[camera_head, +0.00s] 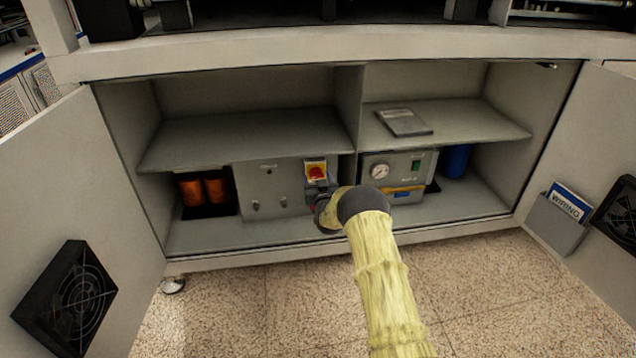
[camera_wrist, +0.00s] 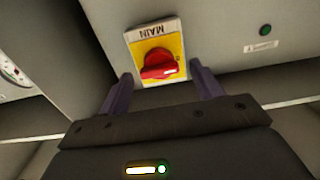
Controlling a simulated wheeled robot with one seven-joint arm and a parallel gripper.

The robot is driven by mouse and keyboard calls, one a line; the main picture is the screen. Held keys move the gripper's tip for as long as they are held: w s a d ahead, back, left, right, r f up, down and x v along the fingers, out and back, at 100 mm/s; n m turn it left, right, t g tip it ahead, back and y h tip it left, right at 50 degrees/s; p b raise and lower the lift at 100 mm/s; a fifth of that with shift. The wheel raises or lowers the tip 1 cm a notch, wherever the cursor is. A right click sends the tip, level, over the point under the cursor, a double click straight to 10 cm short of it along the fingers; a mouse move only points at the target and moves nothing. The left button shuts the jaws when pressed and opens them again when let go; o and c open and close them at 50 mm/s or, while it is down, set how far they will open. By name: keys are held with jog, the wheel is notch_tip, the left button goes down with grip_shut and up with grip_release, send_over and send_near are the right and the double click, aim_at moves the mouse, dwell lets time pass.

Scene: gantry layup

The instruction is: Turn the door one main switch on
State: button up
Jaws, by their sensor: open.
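The main switch is a red rotary knob on a yellow plate (camera_head: 316,171), on the front of a grey box in the left bay of the open cabinet. In the wrist view the red knob (camera_wrist: 158,65) sits below a label reading MAIN, upside down there. The knob's handle lies roughly crosswise in that view. My gripper (camera_wrist: 164,84) is open, with one finger on each side of the knob. It looks empty, and I cannot tell if the fingers touch the plate. In the head view my gripper (camera_head: 321,190) is just below the switch, partly hidden by my wrist.
Both cabinet doors (camera_head: 75,200) stand open at the sides. A grey box with a gauge (camera_head: 380,171) is right of the switch, and a blue cylinder (camera_head: 455,161) stands beyond it. Orange coils (camera_head: 204,190) are at left. A shelf (camera_head: 250,135) hangs above the switch.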

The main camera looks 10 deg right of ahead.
jog(key=c, duration=1)
jog(key=shift+m, duration=0.3)
jog(key=m, duration=0.4)
jog(key=shift+d+p, duration=0.15)
jog(key=shift+p, duration=0.25)
jog(key=m, duration=0.4)
jog(key=shift+m, duration=0.3)
jog(key=m, duration=0.4)
jog(key=shift+d+f+m, duration=0.1)
jog(key=shift+m, duration=0.2)
jog(key=shift+m+b, duration=0.65)
jog(key=shift+m, duration=1.45)
